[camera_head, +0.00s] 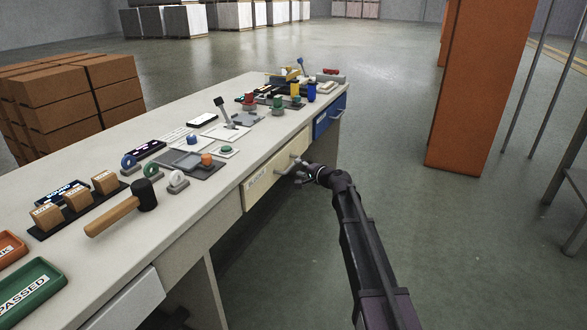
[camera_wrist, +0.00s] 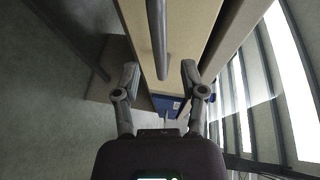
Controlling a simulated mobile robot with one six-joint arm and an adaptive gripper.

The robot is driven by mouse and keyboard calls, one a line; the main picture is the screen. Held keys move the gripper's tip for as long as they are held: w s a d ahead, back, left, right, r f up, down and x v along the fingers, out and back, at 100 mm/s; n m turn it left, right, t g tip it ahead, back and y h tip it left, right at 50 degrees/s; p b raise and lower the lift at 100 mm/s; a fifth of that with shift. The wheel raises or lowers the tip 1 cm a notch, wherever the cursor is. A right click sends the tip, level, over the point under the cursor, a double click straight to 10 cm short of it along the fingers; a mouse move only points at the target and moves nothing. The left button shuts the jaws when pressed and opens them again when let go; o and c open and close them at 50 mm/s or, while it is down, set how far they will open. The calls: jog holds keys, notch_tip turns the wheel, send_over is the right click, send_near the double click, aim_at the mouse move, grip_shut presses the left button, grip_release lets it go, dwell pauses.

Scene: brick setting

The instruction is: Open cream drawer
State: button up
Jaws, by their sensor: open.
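The cream drawer (camera_head: 262,183) is in the front of the long table, between a white drawer and a blue drawer, and looks closed. Its grey bar handle (camera_head: 290,168) sticks out from its front. My gripper (camera_head: 301,174) is right at the handle in the head view. In the wrist view the drawer front (camera_wrist: 192,30) fills the top middle, and the handle (camera_wrist: 157,40) runs down between the two open fingers of my gripper (camera_wrist: 160,78). I cannot tell whether a finger touches the handle.
The blue drawer (camera_head: 328,117) is farther along the table, the white drawer (camera_head: 130,302) nearer. The tabletop (camera_head: 185,208) holds a mallet (camera_head: 125,208), a green tray (camera_head: 30,292) and many small parts. An orange pillar (camera_head: 480,85) stands to the right. The floor between is clear.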

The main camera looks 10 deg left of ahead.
aim_at(293, 164)
jog(key=shift+x, duration=2)
grip_shut()
